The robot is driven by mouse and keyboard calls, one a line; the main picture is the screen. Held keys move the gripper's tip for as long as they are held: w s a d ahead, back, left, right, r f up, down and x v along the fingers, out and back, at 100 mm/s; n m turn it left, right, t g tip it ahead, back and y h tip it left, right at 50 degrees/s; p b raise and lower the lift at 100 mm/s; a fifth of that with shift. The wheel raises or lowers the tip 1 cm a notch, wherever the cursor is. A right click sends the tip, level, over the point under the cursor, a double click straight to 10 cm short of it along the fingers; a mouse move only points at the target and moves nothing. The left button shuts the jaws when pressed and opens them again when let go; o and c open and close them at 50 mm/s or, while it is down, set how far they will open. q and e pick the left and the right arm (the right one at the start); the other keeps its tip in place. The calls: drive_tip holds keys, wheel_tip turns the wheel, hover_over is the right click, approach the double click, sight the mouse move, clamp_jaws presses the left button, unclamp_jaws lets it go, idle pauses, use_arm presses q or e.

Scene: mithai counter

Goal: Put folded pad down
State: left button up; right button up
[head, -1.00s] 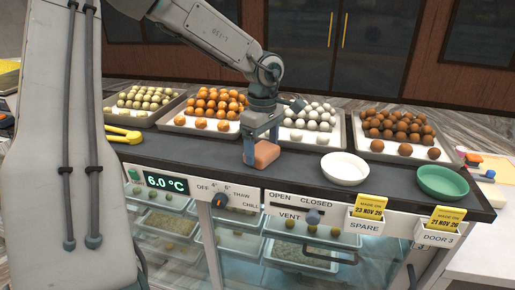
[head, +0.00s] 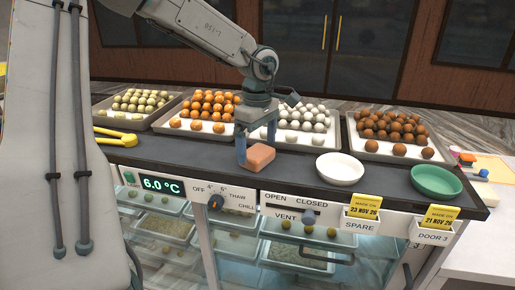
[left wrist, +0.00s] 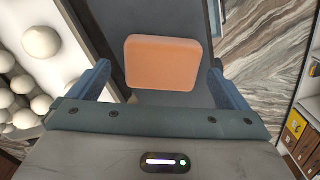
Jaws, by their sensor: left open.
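The folded pad (head: 259,156) is an orange-pink block lying on the dark counter top (head: 310,172), near its front edge. In the left wrist view the pad (left wrist: 162,63) sits between the fingers, with a gap on each side. My left gripper (head: 256,144) points down over the pad and is open, its fingers on either side of it. It also shows in the left wrist view (left wrist: 160,82). My right gripper is not in view.
Behind the pad stand trays of orange sweets (head: 205,108) and white sweets (head: 303,121). To the right are a white bowl (head: 340,170) and a green bowl (head: 436,181). Yellow tongs (head: 115,136) lie at left. Knobs and label holders line the front panel.

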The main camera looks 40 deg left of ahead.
sight(257, 150)
use_arm(q)
wheel_tip(257, 150, up, 4)
drive_tip(key=shift+r, duration=0.1)
wheel_tip(257, 150, up, 6)
drive_tip(key=p, duration=0.5)
drive_tip(key=shift+r+p, duration=0.25)
drive_tip(key=shift+p, duration=0.1)
drive_tip(key=shift+s+f, duration=0.1)
